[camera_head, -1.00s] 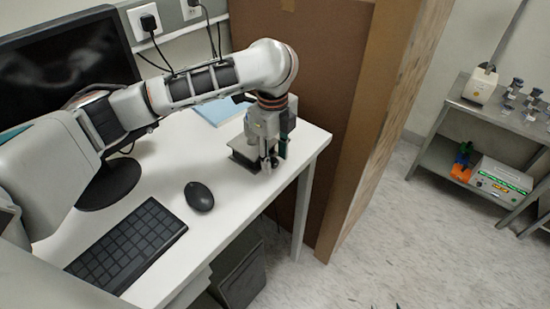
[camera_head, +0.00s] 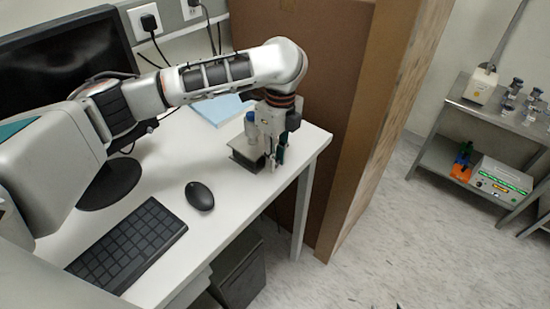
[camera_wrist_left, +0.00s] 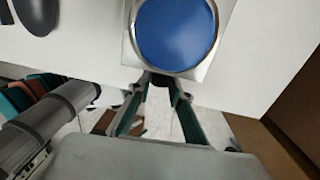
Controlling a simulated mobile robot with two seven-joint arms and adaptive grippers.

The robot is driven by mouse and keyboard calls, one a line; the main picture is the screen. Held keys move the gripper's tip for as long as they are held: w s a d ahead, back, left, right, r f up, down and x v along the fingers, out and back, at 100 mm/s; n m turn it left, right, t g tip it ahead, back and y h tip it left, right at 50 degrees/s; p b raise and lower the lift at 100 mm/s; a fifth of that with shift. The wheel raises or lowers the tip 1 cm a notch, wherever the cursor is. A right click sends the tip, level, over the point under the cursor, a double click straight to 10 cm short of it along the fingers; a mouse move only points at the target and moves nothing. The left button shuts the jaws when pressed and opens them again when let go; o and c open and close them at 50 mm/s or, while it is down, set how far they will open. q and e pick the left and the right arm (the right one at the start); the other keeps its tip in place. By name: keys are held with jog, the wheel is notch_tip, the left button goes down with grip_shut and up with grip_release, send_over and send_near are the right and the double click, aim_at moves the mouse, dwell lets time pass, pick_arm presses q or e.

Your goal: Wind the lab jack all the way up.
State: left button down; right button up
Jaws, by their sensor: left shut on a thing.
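The lab jack (camera_head: 243,163) stands on the white desk near its right end, its plate low over a dark base. A bottle with a blue cap (camera_head: 250,122) stands on it. In the left wrist view, the round blue cap (camera_wrist_left: 176,32) is seen from above, with the jack's square metal plate (camera_wrist_left: 204,72) around it. My left gripper (camera_head: 272,164) points down at the jack's right front side. In the wrist view its fingers (camera_wrist_left: 160,82) close together at the plate's near edge, shut on the jack's knob, which they mostly hide.
A black mouse (camera_head: 199,196) and a keyboard (camera_head: 128,243) lie on the desk (camera_head: 225,225). A monitor (camera_head: 65,65) stands at the left and a light blue pad (camera_head: 222,109) lies behind the jack. A tall brown cardboard panel (camera_head: 335,110) rises close beyond the desk's right end.

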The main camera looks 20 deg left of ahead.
pick_arm(q)
jog(key=shift+w+d+f+g+y, duration=0.1)
jog(key=shift+g+y, duration=0.15)
jog(key=shift+g, duration=0.4)
jog(key=shift+w+g+y, duration=0.1)
jog(key=shift+g+y, duration=0.15)
jog(key=shift+g, duration=0.4)
jog(key=c, duration=1.8)
grip_release()
jog(key=shift+s, duration=0.1)
